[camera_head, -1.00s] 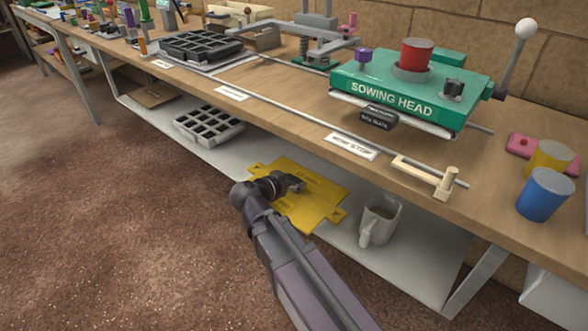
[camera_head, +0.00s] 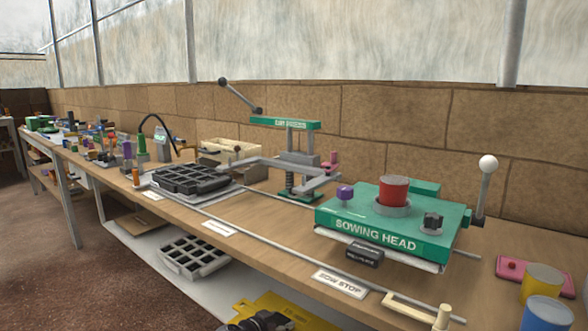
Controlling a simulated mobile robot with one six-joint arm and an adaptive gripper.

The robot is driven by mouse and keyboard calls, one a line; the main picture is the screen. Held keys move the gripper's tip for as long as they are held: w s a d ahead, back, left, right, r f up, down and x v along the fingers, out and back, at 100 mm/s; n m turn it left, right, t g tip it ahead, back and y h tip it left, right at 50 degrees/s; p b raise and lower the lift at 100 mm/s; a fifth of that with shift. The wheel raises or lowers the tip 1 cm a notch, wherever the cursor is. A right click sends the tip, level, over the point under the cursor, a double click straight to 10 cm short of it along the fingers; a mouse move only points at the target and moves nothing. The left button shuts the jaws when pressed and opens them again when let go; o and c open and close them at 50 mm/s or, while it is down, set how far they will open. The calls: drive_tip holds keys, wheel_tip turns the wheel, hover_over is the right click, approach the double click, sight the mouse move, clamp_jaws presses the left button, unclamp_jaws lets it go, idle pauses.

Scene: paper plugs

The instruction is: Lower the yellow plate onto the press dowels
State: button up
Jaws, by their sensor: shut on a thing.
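The yellow plate (camera_head: 290,306) is at the bottom edge of the view, at the lower shelf in front of the bench, and is partly cut off. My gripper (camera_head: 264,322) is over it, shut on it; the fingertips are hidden. A press with a green labelled top bar (camera_head: 286,123), grey posts and a spring stands on the bench near the wall. Its dowels are too small to make out.
The green sowing head (camera_head: 385,226) with a red cup (camera_head: 394,190) stands on the bench at right. A black cell tray (camera_head: 192,179) is left of the press. Another tray (camera_head: 193,257) is on the lower shelf. Yellow (camera_head: 541,283) and blue (camera_head: 546,314) cups stand at far right.

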drive_tip(key=shift+r, duration=0.1)
wheel_tip(320, 180, up, 5)
drive_tip(key=p, duration=0.4)
drive_tip(key=shift+f+p, duration=0.2)
drive_tip(key=shift+p, duration=0.2)
drive_tip(key=shift+d, duration=0.15)
